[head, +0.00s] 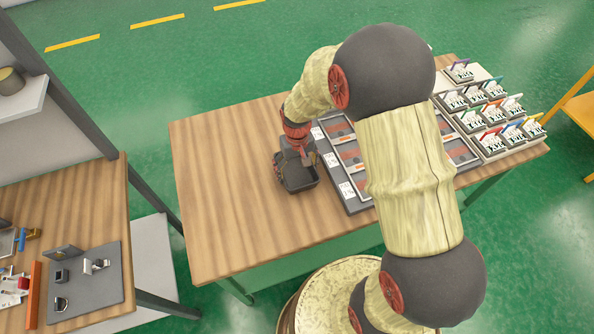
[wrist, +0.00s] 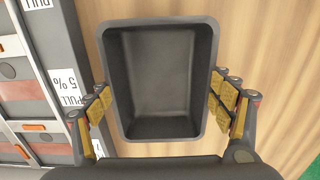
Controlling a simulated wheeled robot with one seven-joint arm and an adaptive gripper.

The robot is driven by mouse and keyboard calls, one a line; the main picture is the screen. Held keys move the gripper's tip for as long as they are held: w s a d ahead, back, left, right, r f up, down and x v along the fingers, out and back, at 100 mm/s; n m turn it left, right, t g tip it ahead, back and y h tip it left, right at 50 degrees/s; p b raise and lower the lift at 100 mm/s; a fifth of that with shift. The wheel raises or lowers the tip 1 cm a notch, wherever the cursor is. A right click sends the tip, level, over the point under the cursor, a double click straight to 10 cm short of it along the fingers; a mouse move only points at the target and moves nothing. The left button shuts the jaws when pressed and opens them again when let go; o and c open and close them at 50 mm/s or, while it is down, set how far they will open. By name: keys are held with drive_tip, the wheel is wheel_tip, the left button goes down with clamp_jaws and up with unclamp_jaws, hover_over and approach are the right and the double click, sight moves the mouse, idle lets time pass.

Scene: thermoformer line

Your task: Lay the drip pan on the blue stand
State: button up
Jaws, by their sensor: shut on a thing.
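The drip pan, an empty dark grey rectangular tub, shows in the head view (head: 298,182) over the left part of the wooden table, left of the grey panel board. In the wrist view the drip pan (wrist: 160,75) fills the middle, open side towards the camera. My gripper (head: 297,157) is shut on it. In the wrist view my gripper (wrist: 162,104) has its yellow finger pads at the pan's left and right sides. I cannot tell how far the pan is above the table. I cannot make out a blue stand in either view.
The wooden table (head: 220,200) is bare left of the pan. The grey board (head: 357,203) with framed panels and labels lies to the right, partly hidden by my arm. Several card holders (head: 490,140) stand beyond it. A second table (head: 90,210) with a dark plate (head: 95,285) is at left.

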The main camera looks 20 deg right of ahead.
drive_tip(key=shift+f, duration=0.25)
drive_tip(key=shift+f, duration=0.15)
drive_tip(key=o, duration=1.1)
drive_tip(key=shift+o, duration=0.7)
